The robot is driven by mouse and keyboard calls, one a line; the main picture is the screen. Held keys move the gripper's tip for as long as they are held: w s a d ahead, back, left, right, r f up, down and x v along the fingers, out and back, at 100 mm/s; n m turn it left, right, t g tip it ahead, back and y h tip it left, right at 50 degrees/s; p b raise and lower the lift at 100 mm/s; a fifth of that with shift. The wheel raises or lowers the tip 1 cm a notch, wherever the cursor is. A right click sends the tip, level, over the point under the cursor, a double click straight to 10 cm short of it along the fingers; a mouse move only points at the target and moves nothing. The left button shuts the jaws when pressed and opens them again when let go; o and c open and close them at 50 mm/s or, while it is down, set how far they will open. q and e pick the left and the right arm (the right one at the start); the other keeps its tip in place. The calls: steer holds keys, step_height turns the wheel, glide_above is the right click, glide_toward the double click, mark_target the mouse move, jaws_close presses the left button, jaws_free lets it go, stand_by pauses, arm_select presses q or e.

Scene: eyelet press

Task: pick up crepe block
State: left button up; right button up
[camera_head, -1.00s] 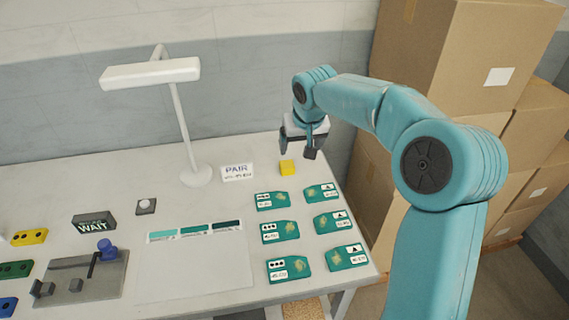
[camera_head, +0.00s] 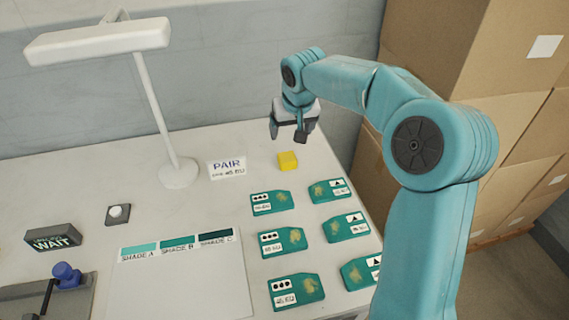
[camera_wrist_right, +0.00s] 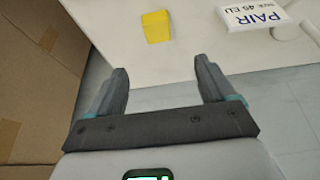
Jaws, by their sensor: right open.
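The crepe block is most likely the small yellow block (camera_head: 287,161) on the white table near its back right edge, beside the PAIR sign. In the right wrist view the yellow block (camera_wrist_right: 156,26) lies beyond the fingertips, roughly in line with the gap between them. My right gripper (camera_head: 288,137) is open and empty, held above and behind the block, apart from it. Its two spread fingers also show in the right wrist view (camera_wrist_right: 162,75). My left gripper is not in view.
A PAIR sign (camera_head: 227,169) and a lamp (camera_head: 178,172) stand left of the block. Several teal cards (camera_head: 284,241) lie in front of it. Cardboard boxes (camera_head: 440,50) are stacked at the right. A shade sheet (camera_head: 185,285) lies on the table (camera_head: 90,180).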

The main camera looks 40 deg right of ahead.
glide_above(287, 156)
steer(key=s+a, duration=0.2)
step_height(287, 156, down, 9)
steer(key=shift+d+r, duration=0.15)
steer(key=shift+s+d+f+p, duration=0.15)
steer(key=shift+f+p, duration=0.15)
steer(key=shift+f, duration=0.15)
steer(key=p+x, duration=0.1)
steer(key=x, duration=0.4)
steer(key=shift+d+r, duration=0.1)
steer(key=shift+d+f, duration=0.15)
steer(key=shift+f, duration=0.2)
steer(key=shift+w, duration=0.25)
steer(key=shift+c, duration=0.3)
steer(key=c, duration=1)
